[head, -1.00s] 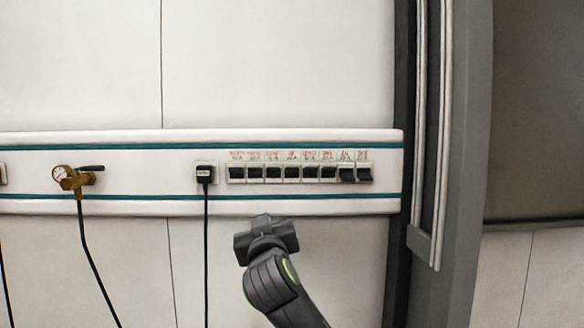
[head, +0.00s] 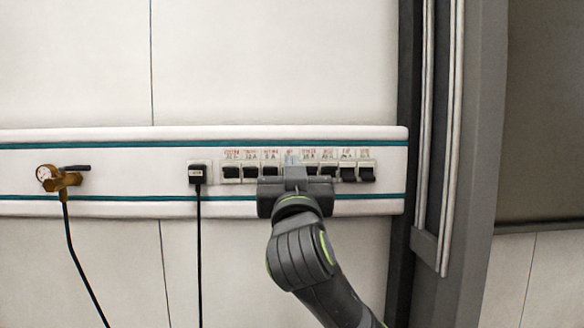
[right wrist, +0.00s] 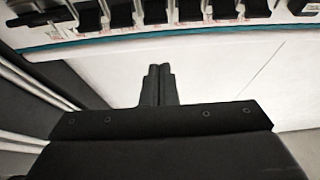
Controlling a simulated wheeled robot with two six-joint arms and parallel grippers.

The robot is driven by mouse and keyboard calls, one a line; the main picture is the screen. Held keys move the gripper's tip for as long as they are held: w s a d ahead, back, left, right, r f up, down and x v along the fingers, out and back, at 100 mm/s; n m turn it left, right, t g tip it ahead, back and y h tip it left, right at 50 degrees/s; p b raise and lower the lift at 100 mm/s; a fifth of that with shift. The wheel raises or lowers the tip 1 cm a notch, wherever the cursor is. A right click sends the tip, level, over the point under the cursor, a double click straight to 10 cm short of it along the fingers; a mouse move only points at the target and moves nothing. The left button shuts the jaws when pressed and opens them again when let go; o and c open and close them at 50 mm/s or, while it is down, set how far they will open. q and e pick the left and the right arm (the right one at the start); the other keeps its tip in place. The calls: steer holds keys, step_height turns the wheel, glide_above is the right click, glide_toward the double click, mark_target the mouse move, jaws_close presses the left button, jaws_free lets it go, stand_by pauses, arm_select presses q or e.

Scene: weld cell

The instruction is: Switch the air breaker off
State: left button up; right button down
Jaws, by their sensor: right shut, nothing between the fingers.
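A row of black breaker switches (head: 270,171) is set in the white wall rail, with small labels above that I cannot read; which one is the air breaker I cannot tell. My left gripper is out of view.
A black plug (head: 197,173) with a hanging cable sits left of the row. A brass regulator with gauge (head: 60,179) and a hose is further left. A grey post (head: 465,150) stands to the right. The wall (head: 270,65) above the rail is bare.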

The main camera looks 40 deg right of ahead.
steer(key=p+x, duration=0.1)
steer(key=x, duration=0.1)
steer(key=p+x, duration=0.1)
steer(key=x, duration=0.2)
steer(key=p+x, duration=0.1)
steer(key=x, duration=0.1)
steer(key=shift+w+d+r+p, duration=0.1)
steer(key=shift+d+r+p, duration=0.2)
steer(key=shift+r, duration=0.15)
steer(key=shift+s+a+f+p, duration=0.1)
steer(key=shift+a+f+p, duration=0.05)
steer(key=shift+f, duration=0.6)
steer(key=shift+s+a+f+p, duration=0.1)
steer(key=shift+s+a+f, duration=0.05)
steer(key=shift+f, duration=0.6)
steer(key=shift+s+a+f+p, duration=0.1)
steer(key=shift+a+f+p, duration=0.05)
steer(key=shift+f, duration=0.6)
